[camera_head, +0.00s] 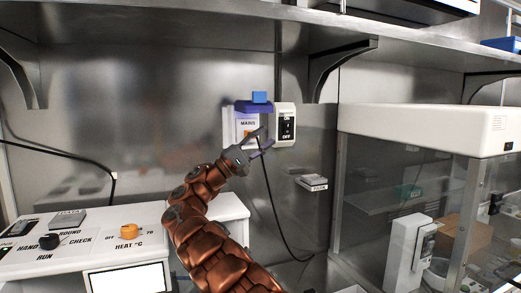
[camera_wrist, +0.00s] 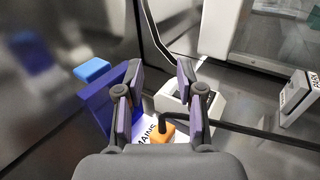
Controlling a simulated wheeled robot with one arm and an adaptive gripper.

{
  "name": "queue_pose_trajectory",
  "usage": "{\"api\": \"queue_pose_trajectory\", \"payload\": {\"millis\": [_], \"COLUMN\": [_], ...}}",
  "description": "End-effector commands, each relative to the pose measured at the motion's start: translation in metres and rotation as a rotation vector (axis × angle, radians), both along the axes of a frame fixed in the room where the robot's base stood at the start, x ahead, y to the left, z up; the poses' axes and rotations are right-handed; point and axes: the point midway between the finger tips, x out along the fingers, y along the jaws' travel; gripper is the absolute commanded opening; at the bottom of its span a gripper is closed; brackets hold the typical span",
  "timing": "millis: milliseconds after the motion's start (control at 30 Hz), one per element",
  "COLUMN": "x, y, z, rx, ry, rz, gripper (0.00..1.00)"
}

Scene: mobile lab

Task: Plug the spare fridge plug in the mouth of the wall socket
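The wall socket (camera_head: 247,123), a white box marked MAINS, is on the metal back wall. Its purple-blue lid (camera_head: 253,107) with a blue tab stands raised above its front; the lid also shows in the wrist view (camera_wrist: 100,103). An orange plug (camera_wrist: 163,131) with a dark cable is at the socket's front. In the head view only a small orange patch (camera_head: 248,133) of it shows. I cannot tell how deep it sits. My gripper (camera_head: 264,140) is in front of the socket. Its fingers (camera_wrist: 160,82) are apart, with nothing between the tips; the plug appears below them.
An ON/OFF switch box (camera_head: 285,125) is right beside the socket. A dark cable (camera_head: 274,208) hangs down the wall. A PARK holder (camera_head: 312,183) sticks out lower right. A white HEAT panel (camera_head: 125,240) is at left, a glass-sided cabinet (camera_head: 430,125) at right, a shelf (camera_head: 220,28) above.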

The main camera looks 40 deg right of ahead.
Motion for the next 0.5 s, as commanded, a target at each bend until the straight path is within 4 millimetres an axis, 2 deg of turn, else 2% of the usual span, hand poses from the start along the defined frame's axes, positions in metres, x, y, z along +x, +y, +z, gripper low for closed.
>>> {"api": "queue_pose_trajectory", "payload": {"millis": [33,200,500], "x": [-0.004,-0.013,-0.018], "y": [0.001,0.004,0.005], "z": [-0.005,-0.003,-0.002], "rx": [-0.001,-0.003,0.001], "ry": [-0.001,-0.002,0.0], "rz": [-0.002,-0.002,-0.001], "gripper": [0.37,0.37,0.37]}}
